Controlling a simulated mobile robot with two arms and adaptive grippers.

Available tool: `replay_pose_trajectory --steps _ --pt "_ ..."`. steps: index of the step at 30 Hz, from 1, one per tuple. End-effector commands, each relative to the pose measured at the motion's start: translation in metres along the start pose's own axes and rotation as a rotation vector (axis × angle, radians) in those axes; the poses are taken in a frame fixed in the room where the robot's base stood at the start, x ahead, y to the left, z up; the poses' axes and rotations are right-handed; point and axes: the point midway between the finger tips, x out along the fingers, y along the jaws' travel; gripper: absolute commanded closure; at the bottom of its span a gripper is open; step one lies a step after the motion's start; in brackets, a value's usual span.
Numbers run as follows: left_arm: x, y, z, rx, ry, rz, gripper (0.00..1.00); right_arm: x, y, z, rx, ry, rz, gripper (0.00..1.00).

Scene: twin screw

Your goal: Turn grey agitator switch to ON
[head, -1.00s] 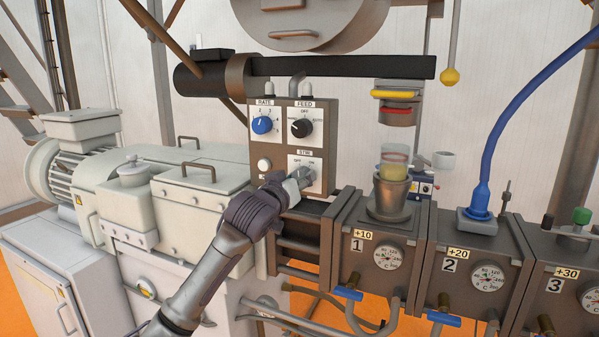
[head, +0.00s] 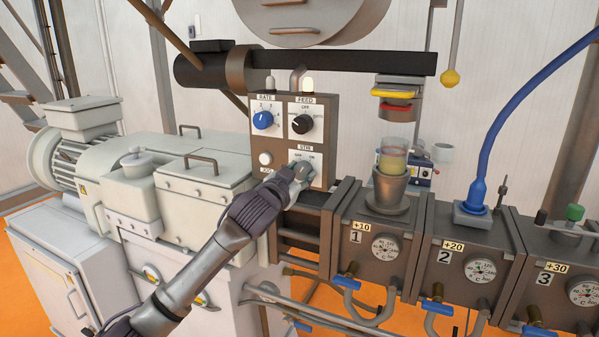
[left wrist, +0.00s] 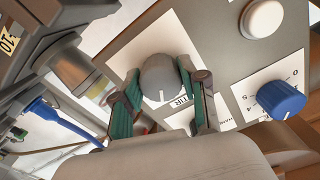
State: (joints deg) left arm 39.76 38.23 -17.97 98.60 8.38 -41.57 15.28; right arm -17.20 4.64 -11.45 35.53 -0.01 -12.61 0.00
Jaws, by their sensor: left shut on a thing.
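The grey agitator switch (left wrist: 160,76) is a round knob on a white plate under a STIR label (head: 306,147). In the left wrist view its white pointer line faces the label edge; the OFF and ON marks are too unclear there to tell which it meets. My left gripper (head: 302,174) is at the knob in the head view and mostly hides it. In the left wrist view its two green-padded fingers (left wrist: 161,106) are shut on the knob, one on each side. My right gripper is not in view.
The control box also carries a blue RATE knob (head: 263,121), a black FEED knob (head: 302,124) and a white button (head: 265,158). A lamp (head: 308,83) above the box glows.

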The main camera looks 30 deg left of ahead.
Motion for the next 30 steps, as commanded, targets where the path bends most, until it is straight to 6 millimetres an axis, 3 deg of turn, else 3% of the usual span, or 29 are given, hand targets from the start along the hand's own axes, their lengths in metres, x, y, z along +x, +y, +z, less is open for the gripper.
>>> replay_pose_trajectory --steps 12,13,17,26,30 --pt "0.000 0.000 0.000 0.010 0.000 -0.001 0.92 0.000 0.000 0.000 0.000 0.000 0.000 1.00" --pt "0.000 0.000 0.000 0.010 0.000 -0.001 0.52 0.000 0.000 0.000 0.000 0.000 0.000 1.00" --pt "0.000 0.000 0.000 0.009 0.000 -0.001 0.32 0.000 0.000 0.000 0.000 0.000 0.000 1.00" --pt "-0.001 0.000 0.000 0.008 0.000 0.000 0.32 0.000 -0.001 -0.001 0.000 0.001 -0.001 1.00" --pt "-0.011 0.000 0.001 0.009 0.001 0.001 0.32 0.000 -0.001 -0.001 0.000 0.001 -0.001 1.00"
